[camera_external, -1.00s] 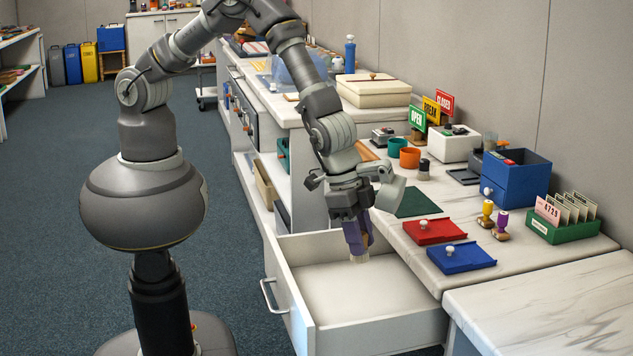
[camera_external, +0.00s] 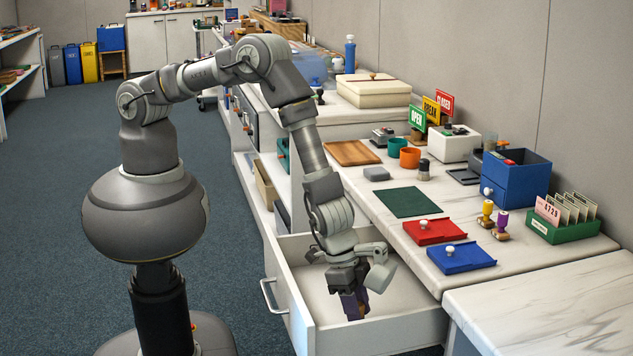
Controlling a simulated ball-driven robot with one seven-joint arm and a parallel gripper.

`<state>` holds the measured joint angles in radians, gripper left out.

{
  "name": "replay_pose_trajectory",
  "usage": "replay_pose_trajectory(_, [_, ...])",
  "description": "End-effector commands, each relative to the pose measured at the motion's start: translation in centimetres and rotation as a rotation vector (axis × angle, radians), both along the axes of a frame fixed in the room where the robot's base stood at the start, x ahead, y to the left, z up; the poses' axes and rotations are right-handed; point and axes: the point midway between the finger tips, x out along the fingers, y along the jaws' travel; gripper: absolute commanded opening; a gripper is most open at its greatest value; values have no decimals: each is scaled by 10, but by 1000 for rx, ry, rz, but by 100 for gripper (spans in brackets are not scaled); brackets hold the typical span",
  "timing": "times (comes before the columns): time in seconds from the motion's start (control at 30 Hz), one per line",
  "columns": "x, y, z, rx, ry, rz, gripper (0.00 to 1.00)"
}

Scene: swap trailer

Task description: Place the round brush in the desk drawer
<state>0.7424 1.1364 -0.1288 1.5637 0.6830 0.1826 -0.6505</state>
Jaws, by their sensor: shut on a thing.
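The desk drawer (camera_external: 395,335) is pulled open below the front edge of the desk, with its white handle (camera_external: 270,295) at left. My gripper (camera_external: 350,292) points down inside the drawer, below the desktop level. It is shut on the round brush (camera_external: 353,305), which has a purple body. The brush is roughly upright, low over the drawer floor (camera_external: 315,293). I cannot tell whether its lower end touches the floor. The jaws hide its upper part.
On the desktop near the drawer lie a green mat (camera_external: 405,202), a red tray (camera_external: 434,231) and a blue tray (camera_external: 461,258). A blue box (camera_external: 516,180) and a green card holder (camera_external: 563,228) stand further right. The drawer shows no other objects.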

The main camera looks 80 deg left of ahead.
Motion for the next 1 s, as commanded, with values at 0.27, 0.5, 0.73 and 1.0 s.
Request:
replay_pose_trajectory(0.27, [0,0,-22,0,0,0,4])
replay_pose_trajectory(0.5, [0,0,-25,0,1,1,35])
replay_pose_trajectory(0.73, [0,0,-24,1,1,0,59])
replay_pose_trajectory(1.0, [-1,0,-15,0,0,0,59])
